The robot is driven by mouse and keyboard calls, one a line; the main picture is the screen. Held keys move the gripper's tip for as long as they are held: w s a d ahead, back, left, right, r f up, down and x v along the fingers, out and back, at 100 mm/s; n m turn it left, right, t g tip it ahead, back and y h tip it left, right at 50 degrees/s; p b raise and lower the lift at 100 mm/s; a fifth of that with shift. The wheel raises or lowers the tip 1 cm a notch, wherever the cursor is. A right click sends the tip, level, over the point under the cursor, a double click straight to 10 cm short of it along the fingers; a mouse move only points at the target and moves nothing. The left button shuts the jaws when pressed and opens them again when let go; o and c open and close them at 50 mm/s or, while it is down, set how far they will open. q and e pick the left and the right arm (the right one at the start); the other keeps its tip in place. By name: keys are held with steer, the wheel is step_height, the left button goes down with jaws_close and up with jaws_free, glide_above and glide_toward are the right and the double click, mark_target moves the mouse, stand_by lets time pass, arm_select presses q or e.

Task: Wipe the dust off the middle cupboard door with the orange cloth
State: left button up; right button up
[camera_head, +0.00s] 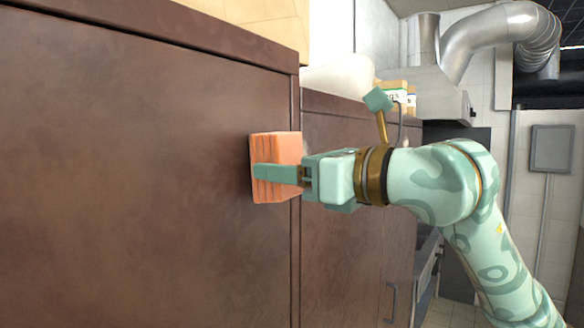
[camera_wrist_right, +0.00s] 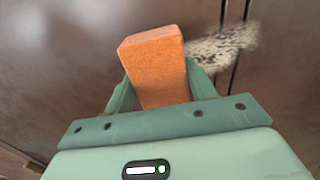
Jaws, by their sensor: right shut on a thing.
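The orange cloth (camera_head: 275,165) looks like a thick folded block. My right gripper (camera_head: 278,174) is shut on it, with the cloth at or very near the brown cupboard front; contact is hard to tell. In the right wrist view the cloth (camera_wrist_right: 157,70) sticks out between the fingers of my gripper (camera_wrist_right: 158,92). A pale, speckled dust patch (camera_wrist_right: 222,47) lies just right of the cloth, by the dark seam between doors. A large brown door (camera_head: 130,160) fills the left of the head view. Which door is the middle one is unclear. My left gripper is out of view.
Another brown door (camera_head: 345,190) with a dark handle (camera_head: 391,302) lies beyond the seam. Small boxes (camera_head: 400,95) and a white bulky thing (camera_head: 338,76) stand on top of the cupboards. A metal duct (camera_head: 490,40) runs at the upper right.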

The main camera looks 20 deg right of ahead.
steer(key=shift+w+a, duration=0.45)
steer(key=shift+w, duration=0.1)
steer(key=shift+w+d, duration=0.65)
steer(key=shift+d, duration=0.25)
steer(key=shift+w+d+p, duration=0.7)
steer(key=shift+w+d, duration=3.2)
steer(key=shift+d, duration=1)
steer(key=shift+s+a+b, duration=0.65)
steer(key=shift+s+a, duration=0.85)
steer(key=shift+a, duration=0.45)
steer(key=shift+s+a+b, duration=0.7)
steer(key=shift+s+a, duration=0.85)
steer(key=shift+a, duration=0.45)
steer(key=shift+s+a+b, duration=0.65)
steer(key=shift+s+a, duration=0.85)
steer(key=shift+a, duration=0.45)
steer(key=shift+d, duration=0.1)
